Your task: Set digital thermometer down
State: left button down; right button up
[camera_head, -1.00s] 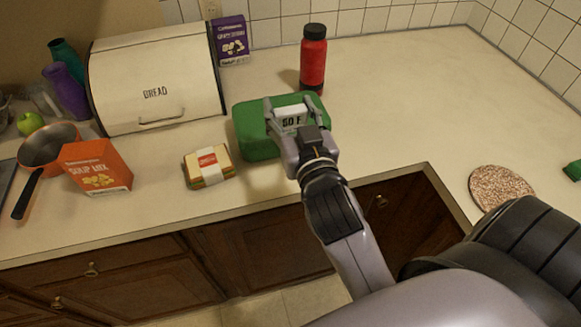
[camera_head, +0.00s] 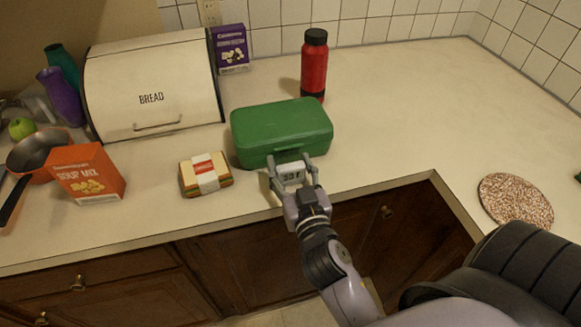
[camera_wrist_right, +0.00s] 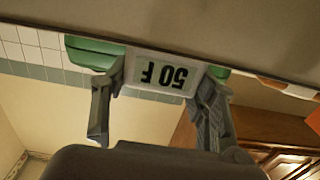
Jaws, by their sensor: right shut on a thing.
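The digital thermometer (camera_head: 291,176) is a small white block with a grey display. My right gripper (camera_head: 292,170) is shut on it, with one finger on each side, in front of the green lunch box near the counter's front edge. My left gripper is not in view.
The green lunch box (camera_head: 282,132) stands right behind the thermometer. A wrapped sandwich (camera_head: 206,175) lies to the left, with a soup mix box (camera_head: 88,173) beyond it. A red bottle (camera_head: 314,66) stands behind. The counter (camera_head: 400,120) to the right is clear up to a round cork trivet (camera_head: 515,200).

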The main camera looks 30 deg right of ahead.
jog(key=shift+f, duration=0.2)
jog(key=o, duration=1.1)
jog(key=shift+o, duration=0.2)
jog(key=shift+r, duration=0.2)
